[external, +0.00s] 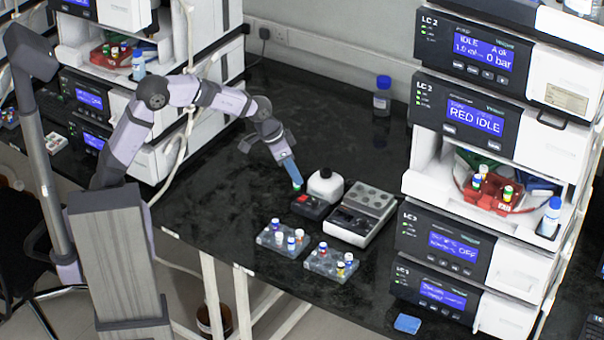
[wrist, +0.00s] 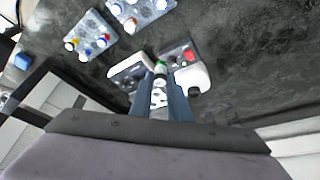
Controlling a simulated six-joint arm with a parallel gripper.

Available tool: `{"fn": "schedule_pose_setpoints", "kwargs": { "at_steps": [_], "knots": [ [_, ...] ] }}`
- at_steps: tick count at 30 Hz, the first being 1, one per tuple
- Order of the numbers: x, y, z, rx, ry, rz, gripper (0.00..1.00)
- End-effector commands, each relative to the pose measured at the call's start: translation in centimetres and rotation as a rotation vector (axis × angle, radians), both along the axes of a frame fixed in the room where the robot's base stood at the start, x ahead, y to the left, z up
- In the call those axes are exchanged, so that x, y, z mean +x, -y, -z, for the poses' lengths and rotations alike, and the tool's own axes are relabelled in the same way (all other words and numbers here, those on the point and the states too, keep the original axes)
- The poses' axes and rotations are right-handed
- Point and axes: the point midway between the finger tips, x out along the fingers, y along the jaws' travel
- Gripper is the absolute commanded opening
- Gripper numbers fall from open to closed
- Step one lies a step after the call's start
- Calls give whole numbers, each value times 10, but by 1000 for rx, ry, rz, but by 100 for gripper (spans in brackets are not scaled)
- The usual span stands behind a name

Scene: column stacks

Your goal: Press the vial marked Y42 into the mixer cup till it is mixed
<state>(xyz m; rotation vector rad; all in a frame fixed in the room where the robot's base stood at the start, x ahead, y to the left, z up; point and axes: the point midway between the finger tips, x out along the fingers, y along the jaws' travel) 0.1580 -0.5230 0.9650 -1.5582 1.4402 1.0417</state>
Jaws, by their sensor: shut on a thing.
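My gripper (external: 295,180) points down at the left end of a small dark box with a red patch (external: 309,206), probably the mixer. In the wrist view my gripper (wrist: 160,92) is shut on a small vial (wrist: 159,97) with a white label and dark marks. Green shows at the vial's far end. The mark is too small to read. In the wrist view the dark box (wrist: 178,54) is just beyond the fingers.
Two racks with capped vials (external: 268,239) (external: 322,264) are in front. Instrument stacks stand on both sides.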

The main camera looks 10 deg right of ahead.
Motion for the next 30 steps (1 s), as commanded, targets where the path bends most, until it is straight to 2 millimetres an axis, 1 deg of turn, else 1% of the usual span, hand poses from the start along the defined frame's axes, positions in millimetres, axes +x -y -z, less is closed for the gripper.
{"fn": "schedule_pose_setpoints", "kwargs": {
  "at_steps": [1, 3, 9, 12, 16, 21, 25, 30],
  "knots": [
    [9, 14, -10, 4, -1, -2, 0],
    [21, 30, -14, 4, -2, -5, 0],
    [55, 71, -17, 4, -2, -4, 0],
    [72, 86, -16, 3, -3, -3, 0],
    [91, 100, -13, 2, -4, -1, 0],
    [109, 111, -7, -1, -3, 2, 0],
    [117, 114, -4, -2, -4, 5, 0],
    [121, 116, -1, -4, -3, 7, 0]
  ]
}}
